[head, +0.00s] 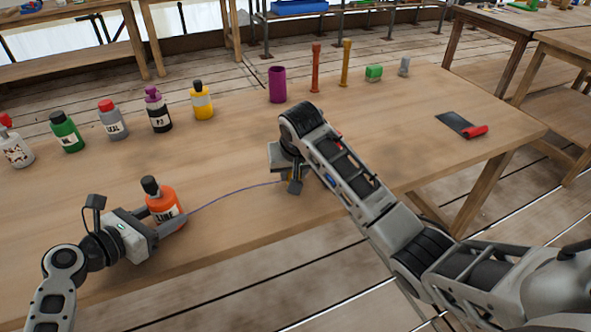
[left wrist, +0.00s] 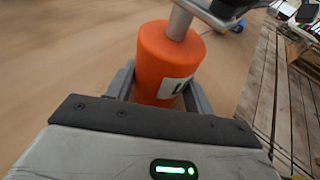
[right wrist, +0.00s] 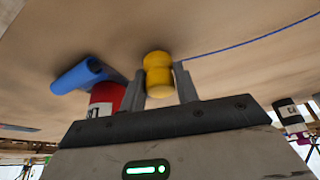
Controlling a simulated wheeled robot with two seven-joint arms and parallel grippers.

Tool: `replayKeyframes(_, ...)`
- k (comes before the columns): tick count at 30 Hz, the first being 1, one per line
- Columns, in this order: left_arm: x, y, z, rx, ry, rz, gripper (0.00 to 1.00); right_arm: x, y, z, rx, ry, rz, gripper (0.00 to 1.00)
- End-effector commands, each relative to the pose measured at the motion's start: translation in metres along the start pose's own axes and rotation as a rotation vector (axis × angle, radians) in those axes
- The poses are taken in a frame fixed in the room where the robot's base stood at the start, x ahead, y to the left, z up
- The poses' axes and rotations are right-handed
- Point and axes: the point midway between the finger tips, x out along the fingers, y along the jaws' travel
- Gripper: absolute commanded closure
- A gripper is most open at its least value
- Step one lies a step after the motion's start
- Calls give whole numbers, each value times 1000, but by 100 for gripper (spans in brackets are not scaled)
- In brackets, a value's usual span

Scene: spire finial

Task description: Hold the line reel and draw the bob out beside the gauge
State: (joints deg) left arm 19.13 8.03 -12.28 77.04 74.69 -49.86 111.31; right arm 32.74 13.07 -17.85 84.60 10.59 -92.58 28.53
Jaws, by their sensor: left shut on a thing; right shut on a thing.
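The line reel (head: 163,203) is an orange bottle with a dark cap and a "LINE" label, upright on the table. My left gripper (head: 168,226) is shut around it; the left wrist view shows the orange body (left wrist: 165,65) between both fingers. A thin blue-violet line (head: 232,190) runs from the reel to my right gripper (head: 289,187). In the right wrist view, that gripper is shut on the yellow bob (right wrist: 158,74), which the head view mostly hides. Beside the bob are a red labelled cylinder (right wrist: 106,98) and a blue cylinder (right wrist: 78,75). I cannot tell which thing is the gauge.
Several bottles, including a green one (head: 66,131) and a yellow one (head: 201,101), stand along the left back. A purple cup (head: 277,85), an orange post (head: 315,68) and a yellow post (head: 345,64) stand farther back. A dark strip (head: 456,124) lies right. The front middle is clear.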

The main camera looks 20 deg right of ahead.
Motion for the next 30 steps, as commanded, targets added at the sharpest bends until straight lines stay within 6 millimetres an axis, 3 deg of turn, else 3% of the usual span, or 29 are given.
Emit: replayKeyframes(30,0,0,0,0,0,0,61,6,0,2,0,0,-1,91)
